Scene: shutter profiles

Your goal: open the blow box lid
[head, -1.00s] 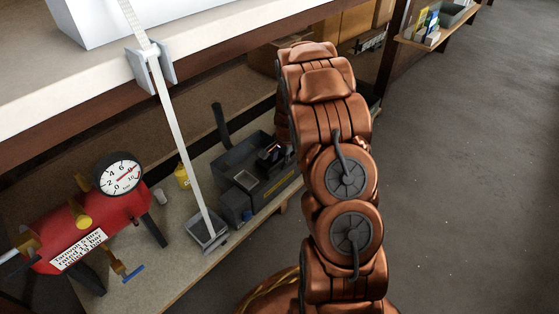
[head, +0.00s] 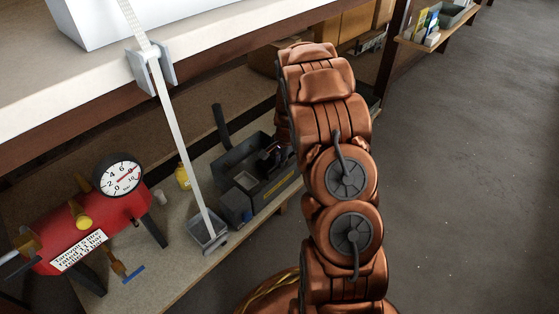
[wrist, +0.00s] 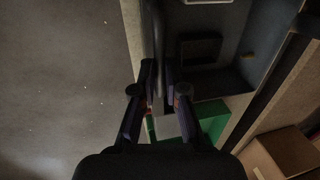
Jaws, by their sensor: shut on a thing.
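The blow box, as I take it, is the dark grey open-topped box (head: 262,195) on the lower shelf, with a small light-rimmed tray inside. Its dark interior also shows in the wrist view (wrist: 225,78). My gripper (wrist: 159,70) has its two fingers closed on a thin dark upright edge (wrist: 157,35) along the box's left side in that view. I cannot tell whether this edge is the lid or a wall. In the head view my gripper (head: 280,154) is dark and partly hidden by my arm.
A white bench top (head: 70,90) overhangs the shelf. Open floor (head: 460,180) lies right.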

